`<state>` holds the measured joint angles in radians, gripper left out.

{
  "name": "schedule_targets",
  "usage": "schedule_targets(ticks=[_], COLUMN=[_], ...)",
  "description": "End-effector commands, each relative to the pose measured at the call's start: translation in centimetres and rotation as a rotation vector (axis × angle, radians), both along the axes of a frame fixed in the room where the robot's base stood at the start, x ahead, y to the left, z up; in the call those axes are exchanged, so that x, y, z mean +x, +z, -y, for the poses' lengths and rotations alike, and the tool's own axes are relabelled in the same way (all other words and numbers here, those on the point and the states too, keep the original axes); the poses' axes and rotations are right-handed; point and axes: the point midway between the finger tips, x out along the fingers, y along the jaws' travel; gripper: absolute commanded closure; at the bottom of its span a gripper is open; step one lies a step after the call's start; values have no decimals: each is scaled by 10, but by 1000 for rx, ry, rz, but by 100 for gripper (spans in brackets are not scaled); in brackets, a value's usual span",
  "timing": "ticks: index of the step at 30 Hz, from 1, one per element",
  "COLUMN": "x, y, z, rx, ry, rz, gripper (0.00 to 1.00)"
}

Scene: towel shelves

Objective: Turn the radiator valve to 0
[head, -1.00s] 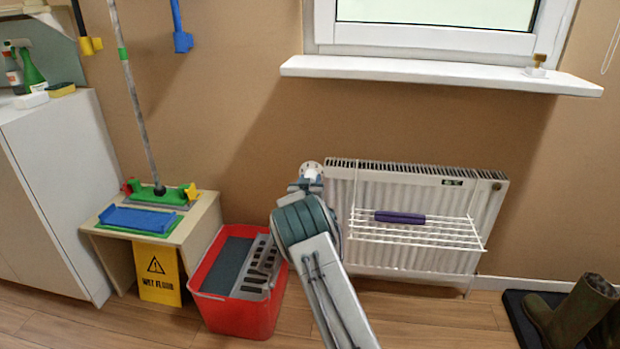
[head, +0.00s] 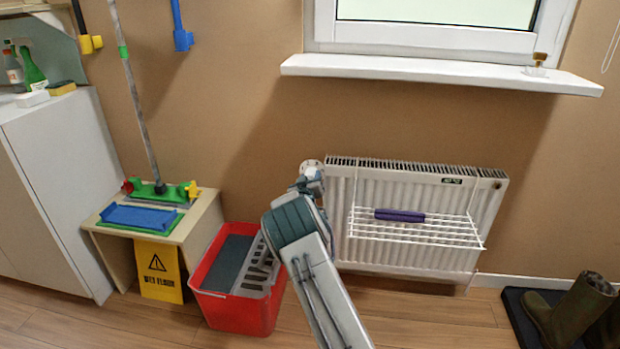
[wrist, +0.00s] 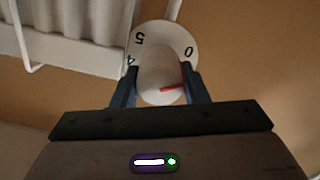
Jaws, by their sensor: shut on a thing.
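The radiator valve (wrist: 163,68) is a white round knob with a dial behind it. The figures 0, 5 and part of a 4 show on the dial, and a red line on the knob points right, a little below the 0 in the picture. My gripper (wrist: 160,84) is shut on the knob, one dark finger on each side. In the head view the valve (head: 311,166) sits at the upper left corner of the radiator (head: 400,190). My arm hides most of the gripper there.
A white rack with a purple roll (head: 400,215) hangs on the radiator's front. A red bucket (head: 238,310) stands below left of the arm. The window sill (head: 430,73) juts out above, and boots (head: 570,310) stand at the right.

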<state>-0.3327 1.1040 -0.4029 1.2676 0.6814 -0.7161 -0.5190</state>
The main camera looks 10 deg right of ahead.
Motion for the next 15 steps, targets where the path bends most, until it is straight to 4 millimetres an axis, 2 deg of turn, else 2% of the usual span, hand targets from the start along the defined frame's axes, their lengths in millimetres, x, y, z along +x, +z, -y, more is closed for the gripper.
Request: schedule_targets(ticks=[1, 2, 4, 15], x=[1, 1, 1, -2], y=[7, 7, 7, 2], z=[-1, -1, -1, -1], rx=[-2, -1, -1, 0], ry=[2, 2, 1, 0], rz=[13, 13, 13, 3], gripper=[83, 57, 38, 38])
